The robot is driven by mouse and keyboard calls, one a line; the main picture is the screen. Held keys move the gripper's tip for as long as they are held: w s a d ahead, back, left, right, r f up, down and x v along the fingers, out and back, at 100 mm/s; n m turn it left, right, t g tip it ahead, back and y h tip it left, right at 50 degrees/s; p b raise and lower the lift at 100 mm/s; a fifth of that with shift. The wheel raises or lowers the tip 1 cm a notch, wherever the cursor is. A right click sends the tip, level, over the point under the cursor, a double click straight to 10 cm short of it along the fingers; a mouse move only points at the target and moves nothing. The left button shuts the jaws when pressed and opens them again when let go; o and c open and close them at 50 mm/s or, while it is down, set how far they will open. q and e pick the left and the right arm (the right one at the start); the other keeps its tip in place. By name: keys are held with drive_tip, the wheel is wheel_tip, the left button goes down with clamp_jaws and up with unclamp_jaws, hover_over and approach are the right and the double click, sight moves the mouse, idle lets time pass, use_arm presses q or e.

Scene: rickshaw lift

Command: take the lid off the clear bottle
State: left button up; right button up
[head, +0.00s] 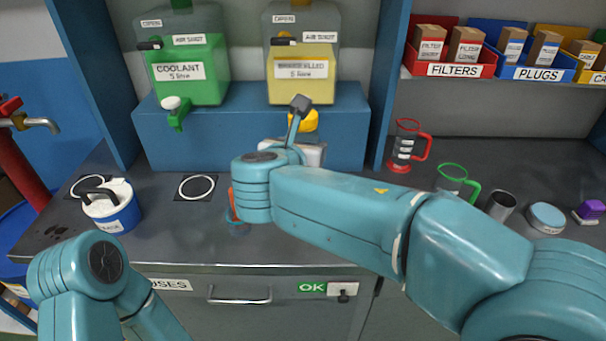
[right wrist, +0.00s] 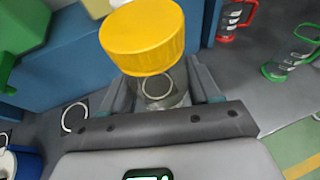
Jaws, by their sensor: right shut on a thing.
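The clear bottle (right wrist: 166,97) shows in the right wrist view with a wide yellow lid (right wrist: 142,38) on top. My right gripper (right wrist: 163,85) has one finger on each side of the clear body, below the lid, and is shut on it. In the head view a yellow piece, which looks like the lid (head: 303,121), shows behind my right wrist. The bottle's body there is mostly hidden by my arm. My left arm is at the lower left of the head view, with its gripper out of the picture.
A green coolant tank (head: 188,85) and a yellow fluid tank (head: 300,82) stand on a blue shelf block (head: 215,140). A blue-and-white container (head: 112,208) is at left. Red (head: 407,145) and green (head: 453,180) handled jugs stand at right.

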sight(300, 130)
drive_tip(key=shift+r+p, duration=0.3)
drive_tip(key=shift+r, duration=1.85)
drive_tip(key=shift+o, duration=0.3)
